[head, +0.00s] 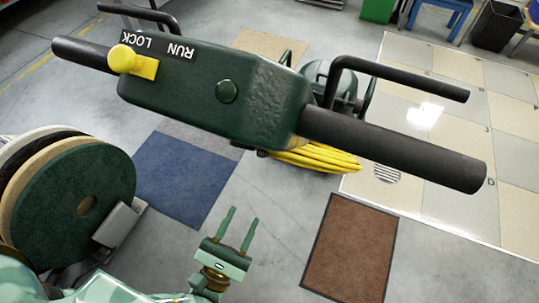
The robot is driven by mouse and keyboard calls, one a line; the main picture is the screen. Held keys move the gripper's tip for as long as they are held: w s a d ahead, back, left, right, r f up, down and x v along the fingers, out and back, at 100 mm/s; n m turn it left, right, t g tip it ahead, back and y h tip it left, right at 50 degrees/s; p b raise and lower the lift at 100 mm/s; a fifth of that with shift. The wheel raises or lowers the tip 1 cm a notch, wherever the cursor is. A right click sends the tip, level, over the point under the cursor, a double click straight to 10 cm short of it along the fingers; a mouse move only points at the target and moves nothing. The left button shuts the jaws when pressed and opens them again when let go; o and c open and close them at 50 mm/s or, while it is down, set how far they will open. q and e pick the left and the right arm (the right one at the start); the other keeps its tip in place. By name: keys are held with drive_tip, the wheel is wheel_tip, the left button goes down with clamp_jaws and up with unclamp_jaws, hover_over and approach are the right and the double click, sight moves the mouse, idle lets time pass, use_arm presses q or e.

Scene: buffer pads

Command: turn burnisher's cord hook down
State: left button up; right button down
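The burnisher's dark green control box (220,95) spans the upper middle of the head view, with black handle grips (400,145) on both sides. A yellow knob (132,61) sits beside the label reading RUN and LOCK. A coil of yellow cord (318,160) hangs below and behind the box. The cord hook cannot be made out clearly; the box hides much of what holds the cord. My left gripper (242,215) is below the box, apart from it, with its two fingers spread and nothing between them. My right gripper is not in view.
Round pads (70,200) stand in a rack at the left, close to my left arm. A blue mat (188,180) and a brown mat (350,245) lie on the grey floor. A green bin (379,10) and a blue stool (440,14) are at the back right.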

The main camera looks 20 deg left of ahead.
use_arm(q)
drive_tip(key=w+r+n, duration=0.1)
drive_tip(key=w+r, duration=0.1)
drive_tip(key=w, duration=0.2)
drive_tip(key=w+r+n+y+b, duration=0.1)
drive_tip(key=w+r, duration=0.1)
drive_tip(key=w, duration=0.3)
drive_tip(key=w+r+b, duration=0.1)
drive_tip(key=w+r, duration=0.1)
drive_tip(key=w, duration=0.2)
drive_tip(key=shift+w+a+r+n+y, duration=0.15)
drive_tip(key=shift+w+n+y, duration=0.15)
drive_tip(key=shift+w+n, duration=0.1)
drive_tip(key=shift+w+r, duration=0.3)
drive_tip(key=shift+w, duration=0.2)
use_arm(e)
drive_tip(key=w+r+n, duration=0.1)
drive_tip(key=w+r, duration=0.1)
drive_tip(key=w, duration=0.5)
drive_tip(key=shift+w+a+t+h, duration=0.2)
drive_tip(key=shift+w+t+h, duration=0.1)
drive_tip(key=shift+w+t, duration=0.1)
use_arm(q)
clamp_jaws()
